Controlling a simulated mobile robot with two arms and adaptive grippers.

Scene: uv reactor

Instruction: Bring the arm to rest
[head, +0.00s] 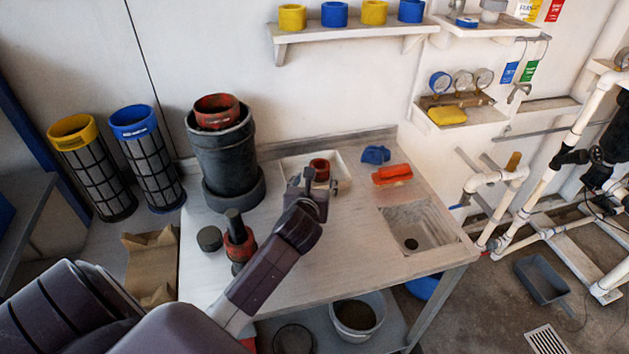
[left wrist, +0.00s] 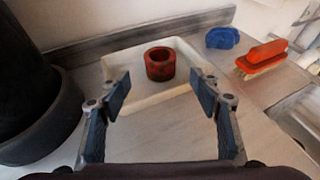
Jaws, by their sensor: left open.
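My left arm reaches in from the lower left of the head view, over the workbench. Its gripper (head: 313,182) is above the bench, at the near side of a white tray (head: 293,163). In the left wrist view the gripper (left wrist: 160,95) is open, with its two blue-padded fingers wide apart and nothing between them. A red ring (head: 320,168) lies in the tray, beyond the fingertips; it also shows in the left wrist view (left wrist: 160,65). My right gripper is not in view.
A black cylinder (head: 224,150) with a red collar stands left of the tray. A red-and-black fitting (head: 238,242) and a black cap (head: 209,239) are nearer. A blue cloth (head: 376,155), an orange brush (head: 392,174) and a sink (head: 415,228) lie to the right.

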